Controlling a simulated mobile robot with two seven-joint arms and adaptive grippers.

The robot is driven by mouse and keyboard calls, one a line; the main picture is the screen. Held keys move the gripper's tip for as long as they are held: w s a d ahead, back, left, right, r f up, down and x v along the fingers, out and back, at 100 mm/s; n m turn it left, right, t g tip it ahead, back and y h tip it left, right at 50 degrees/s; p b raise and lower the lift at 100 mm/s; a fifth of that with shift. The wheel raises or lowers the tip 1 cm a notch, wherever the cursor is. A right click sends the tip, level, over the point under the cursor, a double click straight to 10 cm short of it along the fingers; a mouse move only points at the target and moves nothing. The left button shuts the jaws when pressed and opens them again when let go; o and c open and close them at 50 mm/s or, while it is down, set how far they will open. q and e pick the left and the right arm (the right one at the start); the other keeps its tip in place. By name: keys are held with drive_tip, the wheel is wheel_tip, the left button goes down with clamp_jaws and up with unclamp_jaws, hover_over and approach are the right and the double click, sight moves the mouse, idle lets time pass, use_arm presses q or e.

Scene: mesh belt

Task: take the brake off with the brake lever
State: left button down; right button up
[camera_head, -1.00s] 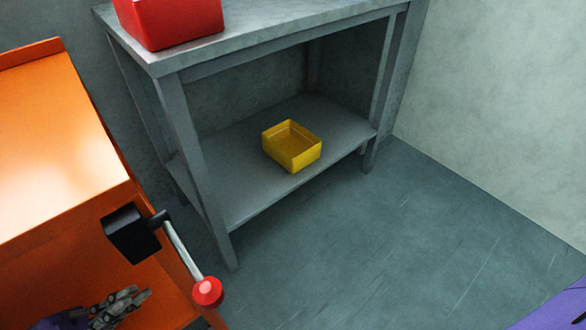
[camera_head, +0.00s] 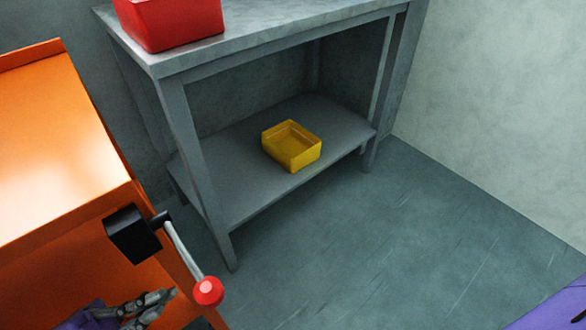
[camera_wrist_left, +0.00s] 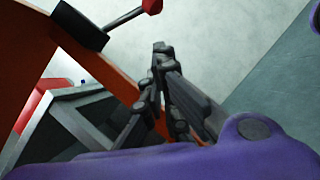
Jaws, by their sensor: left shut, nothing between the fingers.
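The brake lever (camera_head: 184,248) is a grey metal rod with a red ball knob (camera_head: 208,291). It comes out of a black box (camera_head: 131,234) on the side of the orange machine and slopes down to the right. My left gripper (camera_head: 170,295) is at the bottom left, just left of the knob and apart from it. Its fingers are shut with nothing between them. In the left wrist view the fingers (camera_wrist_left: 160,50) point up, and the lever (camera_wrist_left: 124,19) with its red knob is beyond them at the top. My right gripper is not seen; only a purple part of mine shows at the lower right.
The orange machine (camera_head: 60,150) fills the left side. A grey table (camera_head: 270,45) stands behind, with a red bin (camera_head: 172,25) on top and a yellow bin (camera_head: 291,147) on its lower shelf. The floor (camera_head: 380,250) to the right is clear.

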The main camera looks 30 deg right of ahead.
sight(188, 259)
use_arm(q)
drive_tip(key=s+d+r, duration=0.2)
drive_tip(key=d+r, duration=0.2)
drive_tip(key=d, duration=0.2)
drive_tip(key=shift+d+r+p, duration=0.35)
drive_tip(key=shift+r+p, duration=0.05)
drive_tip(key=shift+s, duration=0.15)
drive_tip(key=shift+s+r+n+t, duration=0.3)
drive_tip(key=shift+n+t, duration=0.1)
drive_tip(key=shift+n, duration=0.1)
